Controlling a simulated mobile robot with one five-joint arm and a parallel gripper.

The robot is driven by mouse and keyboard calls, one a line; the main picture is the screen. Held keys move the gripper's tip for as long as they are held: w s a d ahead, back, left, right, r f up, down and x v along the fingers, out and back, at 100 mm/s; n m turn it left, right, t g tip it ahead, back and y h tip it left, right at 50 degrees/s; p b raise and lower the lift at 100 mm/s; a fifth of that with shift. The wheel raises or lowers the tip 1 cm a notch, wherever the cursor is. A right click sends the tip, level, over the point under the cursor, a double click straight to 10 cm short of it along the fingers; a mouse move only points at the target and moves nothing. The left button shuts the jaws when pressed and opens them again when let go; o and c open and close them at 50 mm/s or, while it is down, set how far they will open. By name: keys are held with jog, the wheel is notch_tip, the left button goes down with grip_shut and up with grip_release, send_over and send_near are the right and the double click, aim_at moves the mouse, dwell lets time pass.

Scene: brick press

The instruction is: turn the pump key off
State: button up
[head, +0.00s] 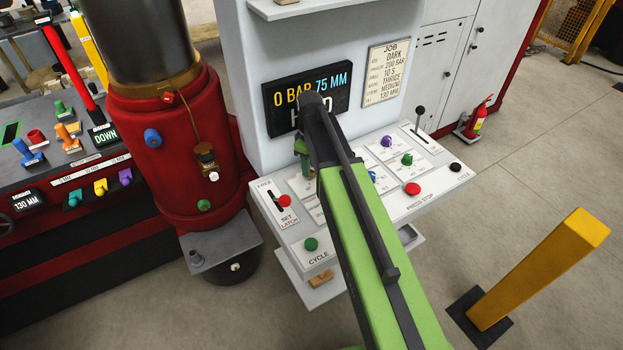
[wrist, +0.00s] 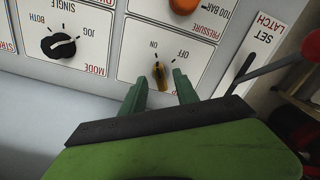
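The pump key (wrist: 161,77) is a small brass key on the white panel, upside down in the wrist view. Its tip points up in the picture, nearer the ON mark than the OFF mark. My gripper (wrist: 159,80) has its two green fingers apart, one on each side of the key, with gaps showing. I cannot tell how far above the panel the fingertips are. In the head view my gripper (head: 304,158) is over the left part of the press panel (head: 295,232), and my arm hides the key there.
Near the key are a black MODE knob (wrist: 58,46), an orange pressure knob (wrist: 184,5) and the red-tipped SET LATCH lever (head: 284,201). The display (head: 276,97) reads 0 BAR 75 MM. A yellow post (head: 540,270) stands on the floor at the right.

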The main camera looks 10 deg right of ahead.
jog(key=shift+f, duration=0.7)
jog(key=shift+r, duration=0.1)
grip_shut()
jog(key=shift+m, duration=0.3)
jog(key=m, duration=0.5)
jog(key=shift+m, duration=0.3)
jog(key=m, duration=0.5)
jog(key=shift+a+m, duration=0.1)
jog(key=shift+m, duration=0.2)
